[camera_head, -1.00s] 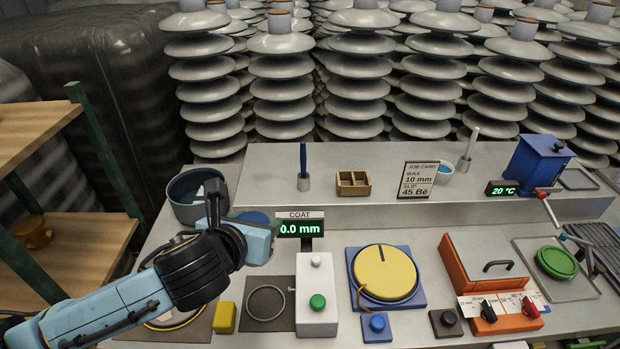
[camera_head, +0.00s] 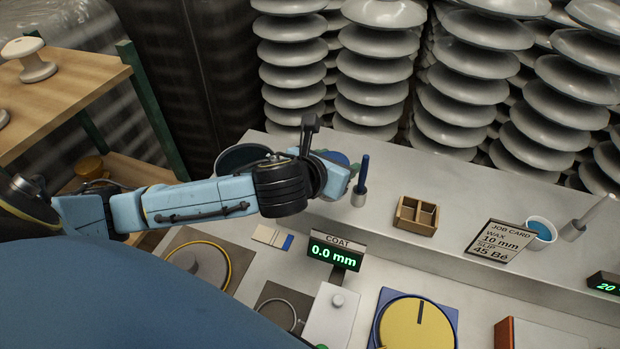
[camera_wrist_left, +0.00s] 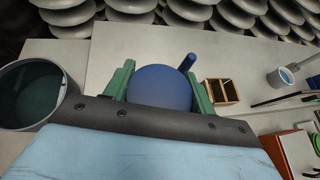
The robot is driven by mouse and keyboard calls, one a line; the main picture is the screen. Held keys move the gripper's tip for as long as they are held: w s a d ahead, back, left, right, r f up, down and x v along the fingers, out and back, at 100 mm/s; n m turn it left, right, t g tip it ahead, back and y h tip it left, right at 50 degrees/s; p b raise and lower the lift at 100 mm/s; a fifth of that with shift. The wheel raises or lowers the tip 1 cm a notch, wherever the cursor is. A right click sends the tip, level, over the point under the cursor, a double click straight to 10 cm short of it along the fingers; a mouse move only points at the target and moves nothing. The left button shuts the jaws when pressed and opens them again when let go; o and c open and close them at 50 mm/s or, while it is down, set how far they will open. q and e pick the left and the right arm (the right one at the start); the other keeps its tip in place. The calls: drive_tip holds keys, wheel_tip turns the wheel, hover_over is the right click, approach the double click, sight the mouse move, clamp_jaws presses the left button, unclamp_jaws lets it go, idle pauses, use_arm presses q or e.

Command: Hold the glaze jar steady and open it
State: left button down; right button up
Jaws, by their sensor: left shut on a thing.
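A round blue top, which I take to be the glaze jar (camera_head: 336,157), shows just behind my left gripper (camera_head: 346,172) in the head view. In the left wrist view the glaze jar (camera_wrist_left: 158,88) sits between the two green fingers of my left gripper (camera_wrist_left: 160,86), which is shut on it. Its sides are mostly hidden by the gripper, so I cannot tell whether it rests on the bench. My right gripper is in neither view.
A dark round pot (camera_head: 240,158) stands left of the jar, partly behind my arm. A blue upright rod (camera_head: 362,176) stands close to its right, then a wooden box (camera_head: 416,216) and job card (camera_head: 492,240). The COAT display (camera_head: 335,253) stands in front.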

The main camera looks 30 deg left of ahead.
use_arm(q)
drive_tip(key=w+a+r+p, duration=0.2)
drive_tip(key=w+a+p, duration=0.1)
drive_tip(key=a+p, duration=0.25)
use_arm(e)
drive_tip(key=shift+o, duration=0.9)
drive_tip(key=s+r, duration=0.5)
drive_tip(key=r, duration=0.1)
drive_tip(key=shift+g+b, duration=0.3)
drive_tip(key=shift+b, duration=0.05)
use_arm(q)
drive_tip(key=f, duration=0.3)
drive_tip(key=f+b, duration=0.1)
drive_tip(key=f, duration=0.2)
drive_tip(key=a+f, duration=0.1)
drive_tip(key=f, duration=0.3)
drive_tip(key=shift+s, duration=0.1)
drive_tip(key=shift+f, duration=0.25)
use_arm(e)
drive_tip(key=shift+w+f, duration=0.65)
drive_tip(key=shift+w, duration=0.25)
use_arm(q)
drive_tip(key=shift+f+b, duration=0.2)
drive_tip(key=shift+b, duration=0.1)
drive_tip(key=shift+c, duration=2.4)
unclamp_jaws()
drive_tip(key=shift+r, duration=0.15)
